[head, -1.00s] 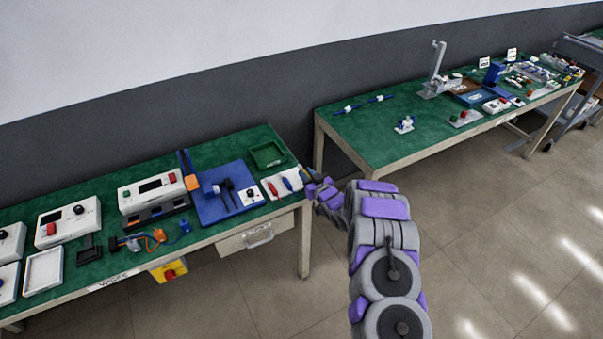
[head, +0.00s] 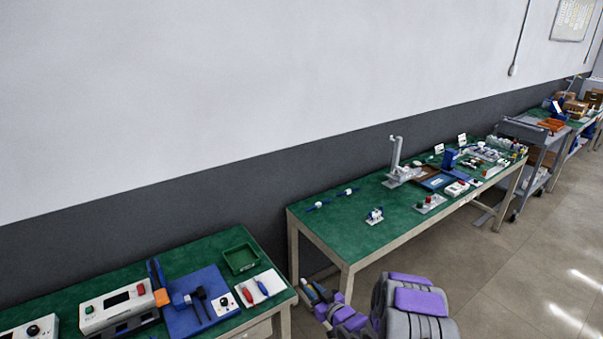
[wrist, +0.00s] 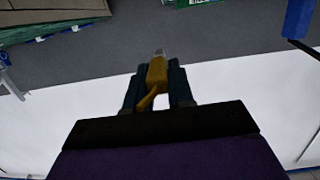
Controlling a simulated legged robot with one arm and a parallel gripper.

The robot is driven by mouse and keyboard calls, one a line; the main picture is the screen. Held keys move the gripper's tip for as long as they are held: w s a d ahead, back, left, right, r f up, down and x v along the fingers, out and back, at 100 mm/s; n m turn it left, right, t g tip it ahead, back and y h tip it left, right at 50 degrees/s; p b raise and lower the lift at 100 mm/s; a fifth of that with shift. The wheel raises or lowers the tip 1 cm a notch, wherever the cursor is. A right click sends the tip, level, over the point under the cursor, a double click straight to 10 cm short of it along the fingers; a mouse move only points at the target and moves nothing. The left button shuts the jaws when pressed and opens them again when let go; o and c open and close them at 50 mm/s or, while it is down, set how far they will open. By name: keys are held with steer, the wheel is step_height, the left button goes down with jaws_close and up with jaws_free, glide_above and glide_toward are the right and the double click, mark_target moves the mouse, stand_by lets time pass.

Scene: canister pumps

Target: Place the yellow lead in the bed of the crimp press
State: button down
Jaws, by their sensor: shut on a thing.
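My gripper (wrist: 157,82) is shut on the yellow lead (wrist: 155,76), which sticks out past the fingertips with a grey end in the wrist view. In the head view my gripper (head: 311,291) is low, off the right end of the near bench and in front of the far bench's left end. The lead is too small to make out there. On the far bench stand a tall grey upright fixture (head: 396,162) and a blue upright device (head: 450,158). I cannot tell which of them, if either, is the crimp press, and no bed is clear.
The near bench holds a blue board (head: 197,300), a green tray (head: 241,258) and a white mat with tools (head: 259,287). The far bench (head: 340,236) has a mostly bare left end. A grey cart (head: 538,135) stands beyond it. Open floor (head: 545,245) lies to the right.

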mark_target(277, 284)
steer(key=d+r+m+t+h, duration=0.1)
steer(key=d+r, duration=0.2)
steer(key=r, duration=0.6)
steer(key=d+r+m+h, duration=0.1)
steer(key=d+r, duration=0.2)
steer(key=r, duration=0.6)
steer(key=s+d+r+m+h, duration=0.1)
steer(key=s+d+r, duration=0.1)
steer(key=s+r, duration=0.35)
steer(key=s+d+r+h, duration=0.1)
steer(key=s+d+r, duration=0.15)
steer(key=r, duration=0.65)
steer(key=w+a+f+n+y, duration=0.1)
steer(key=w+a+f, duration=0.1)
steer(key=f, duration=0.9)
steer(key=w+a+f+n+y, duration=0.1)
steer(key=w+a+f, duration=0.2)
steer(key=f, duration=0.8)
steer(key=w+a+f+n+g+y, duration=0.1)
steer(key=a+f, duration=0.5)
steer(key=f, duration=0.6)
steer(key=shift+w+a+f+y, duration=0.1)
steer(key=shift+w+y, duration=0.5)
steer(key=shift+w, duration=0.2)
steer(key=shift+a, duration=0.1)
